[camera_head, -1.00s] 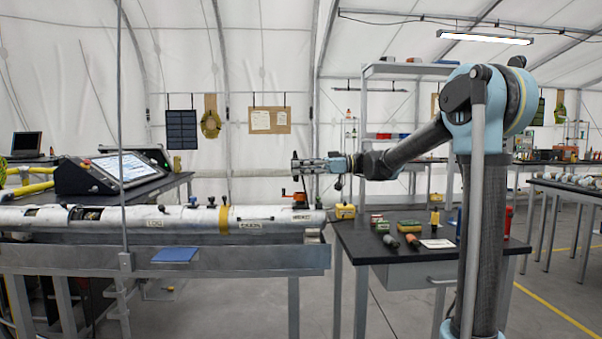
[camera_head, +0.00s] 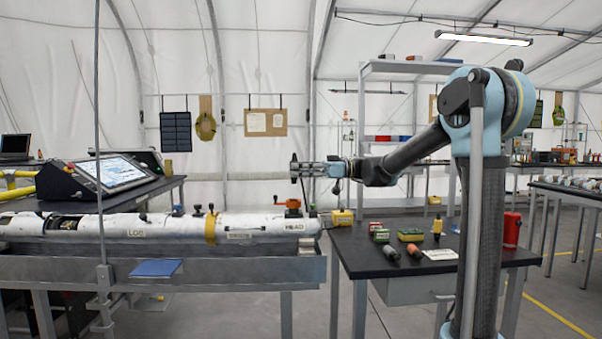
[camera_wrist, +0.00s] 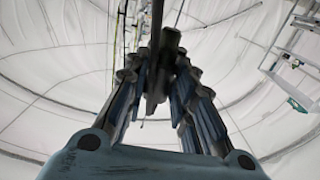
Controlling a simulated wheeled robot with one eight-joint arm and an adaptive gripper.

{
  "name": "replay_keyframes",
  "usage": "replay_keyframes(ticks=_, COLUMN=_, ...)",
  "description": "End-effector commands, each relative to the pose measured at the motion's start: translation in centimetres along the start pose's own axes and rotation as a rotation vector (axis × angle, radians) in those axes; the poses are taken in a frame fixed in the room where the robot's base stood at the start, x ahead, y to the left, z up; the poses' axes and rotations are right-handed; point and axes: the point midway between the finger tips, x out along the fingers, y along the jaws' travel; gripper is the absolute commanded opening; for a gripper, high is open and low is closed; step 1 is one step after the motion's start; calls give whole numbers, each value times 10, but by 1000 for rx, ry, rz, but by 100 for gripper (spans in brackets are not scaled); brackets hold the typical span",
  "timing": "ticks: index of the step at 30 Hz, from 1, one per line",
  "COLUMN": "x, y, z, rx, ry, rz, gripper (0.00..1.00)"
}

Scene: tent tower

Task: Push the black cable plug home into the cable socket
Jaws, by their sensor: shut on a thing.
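My gripper (camera_head: 300,169) reaches left in the head view, above the right end of the long white tube (camera_head: 262,222). It is shut on the black cable plug (camera_head: 294,166), which shows as a small dark upright piece at the fingertips. In the wrist view the dark plug (camera_wrist: 164,62) sits between the two ridged fingers of my gripper (camera_wrist: 160,75). I cannot make out the cable socket for certain.
The tube lies on a grey metal bench (camera_head: 215,270). A dark table (camera_head: 345,245) to its right holds several small blocks and a red canister (camera_head: 511,229). A console (camera_head: 112,176) stands at left. A thin upright pole (camera_head: 98,120) crosses the left side.

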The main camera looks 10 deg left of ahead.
Motion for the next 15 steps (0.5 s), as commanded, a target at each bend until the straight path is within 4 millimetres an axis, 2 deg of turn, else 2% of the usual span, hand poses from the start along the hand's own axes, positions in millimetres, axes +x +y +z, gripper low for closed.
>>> replay_keyframes(ticks=15, x=1, y=0, z=38, rx=0, ry=0, rz=-1, gripper=0)
